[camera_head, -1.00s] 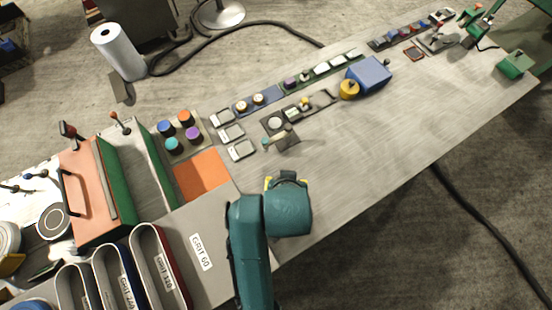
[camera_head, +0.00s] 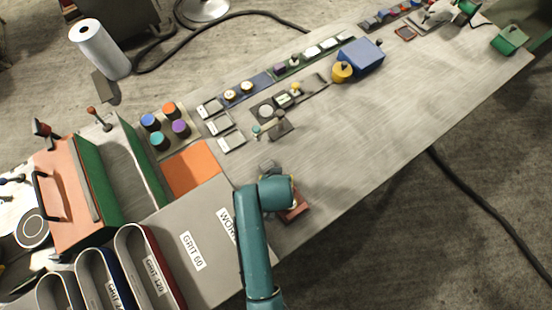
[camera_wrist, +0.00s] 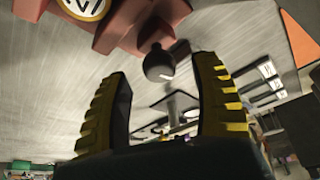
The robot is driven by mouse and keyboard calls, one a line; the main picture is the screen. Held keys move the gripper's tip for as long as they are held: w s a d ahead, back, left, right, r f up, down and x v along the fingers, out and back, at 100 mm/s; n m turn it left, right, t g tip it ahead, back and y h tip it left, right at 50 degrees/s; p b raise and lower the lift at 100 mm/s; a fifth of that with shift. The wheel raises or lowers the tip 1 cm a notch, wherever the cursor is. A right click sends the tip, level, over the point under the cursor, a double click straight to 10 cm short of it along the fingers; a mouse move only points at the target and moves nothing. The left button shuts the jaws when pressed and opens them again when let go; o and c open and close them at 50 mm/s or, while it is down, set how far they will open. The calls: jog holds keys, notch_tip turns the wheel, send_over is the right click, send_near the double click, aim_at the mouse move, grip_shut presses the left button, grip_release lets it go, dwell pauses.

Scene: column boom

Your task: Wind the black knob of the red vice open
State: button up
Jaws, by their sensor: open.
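The red vice (camera_wrist: 130,22) fills the top of the wrist view, with a round white numbered badge on it. Its black knob (camera_wrist: 158,66) hangs on a short stem and shows in the gap between my fingertips, touching neither. How far beyond the tips it lies is hard to tell. My gripper (camera_wrist: 163,82) is open and empty, with yellow ribbed fingers either side of the knob. In the head view part of the red vice (camera_head: 296,208) shows at the bench's front edge, beside my wrist. My arm hides the knob there.
An orange mat (camera_head: 193,168) and a tray of coloured knobs lie to the left. A small grey fixture (camera_head: 280,127) stands behind my gripper. A blue box (camera_head: 361,57) with a yellow knob is farther right. The bench between them and its front edge is clear.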

jog(key=shift+x, duration=0.8)
grip_shut()
